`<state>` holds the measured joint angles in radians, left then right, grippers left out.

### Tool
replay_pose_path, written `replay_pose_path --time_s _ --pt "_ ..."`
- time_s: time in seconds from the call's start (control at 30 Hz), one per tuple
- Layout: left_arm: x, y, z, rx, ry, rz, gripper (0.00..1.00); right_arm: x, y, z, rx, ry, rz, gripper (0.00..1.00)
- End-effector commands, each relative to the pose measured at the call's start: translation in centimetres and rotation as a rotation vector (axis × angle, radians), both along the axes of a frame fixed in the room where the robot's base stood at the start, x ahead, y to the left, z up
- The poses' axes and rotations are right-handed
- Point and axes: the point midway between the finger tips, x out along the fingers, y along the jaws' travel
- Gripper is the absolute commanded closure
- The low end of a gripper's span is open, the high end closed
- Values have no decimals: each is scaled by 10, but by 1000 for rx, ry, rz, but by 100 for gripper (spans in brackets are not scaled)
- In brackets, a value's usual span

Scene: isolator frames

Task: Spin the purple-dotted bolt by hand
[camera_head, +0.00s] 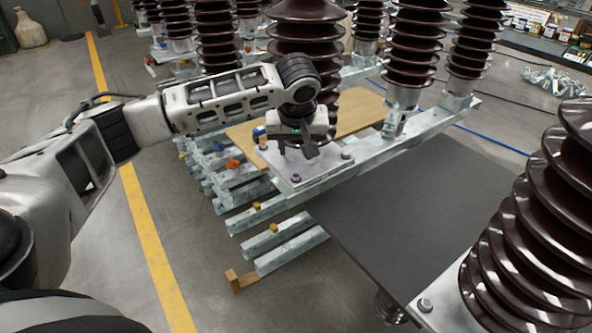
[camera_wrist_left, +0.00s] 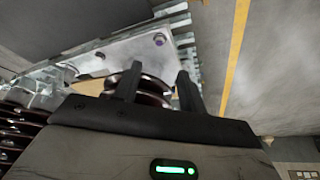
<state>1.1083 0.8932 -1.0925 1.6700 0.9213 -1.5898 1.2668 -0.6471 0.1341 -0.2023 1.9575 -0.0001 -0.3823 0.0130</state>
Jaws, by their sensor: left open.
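The purple-dotted bolt (camera_head: 296,178) stands on the front corner of the flat metal base plate (camera_head: 318,172) under a brown insulator (camera_head: 305,45). In the left wrist view the bolt (camera_wrist_left: 159,39) sits near the plate's corner, beyond my fingertips. My left gripper (camera_head: 309,152) is above the plate, close to the insulator's lower end and a little behind the bolt. Its two fingers (camera_wrist_left: 158,85) are apart, with no bolt between them. The gripper hides part of the plate and the insulator's foot. My right gripper is in neither view.
Another bolt (camera_head: 346,155) is on the plate's right side. Galvanised beams (camera_head: 290,240) with yellow caps lie below. A wooden board (camera_head: 358,110) is behind, a dark panel (camera_head: 400,215) to the right. Large insulators (camera_head: 545,230) crowd the right. The floor at left is clear.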

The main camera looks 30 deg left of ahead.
Motion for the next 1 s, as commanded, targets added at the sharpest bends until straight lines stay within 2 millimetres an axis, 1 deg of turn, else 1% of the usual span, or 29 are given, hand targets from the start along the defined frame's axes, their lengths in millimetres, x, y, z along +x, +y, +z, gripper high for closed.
replay_pose_path --time_s 0.03,0.1,0.3,0.4,0.5,0.7,0.97,1.0 --pt "3 3 -11 2 4 2 59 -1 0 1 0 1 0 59" --pt "8 6 -26 1 3 1 59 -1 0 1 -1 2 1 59" --pt "22 16 -65 3 2 -1 59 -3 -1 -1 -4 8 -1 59" --pt "28 19 -82 1 1 -1 59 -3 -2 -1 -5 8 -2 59" --pt "32 22 -94 1 1 -3 59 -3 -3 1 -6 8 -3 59" --pt "37 25 -108 1 -1 -3 59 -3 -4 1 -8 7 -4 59" --pt "37 25 -109 1 -2 -4 59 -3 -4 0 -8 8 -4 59" --pt "37 25 -109 1 -2 -4 62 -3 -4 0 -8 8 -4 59"
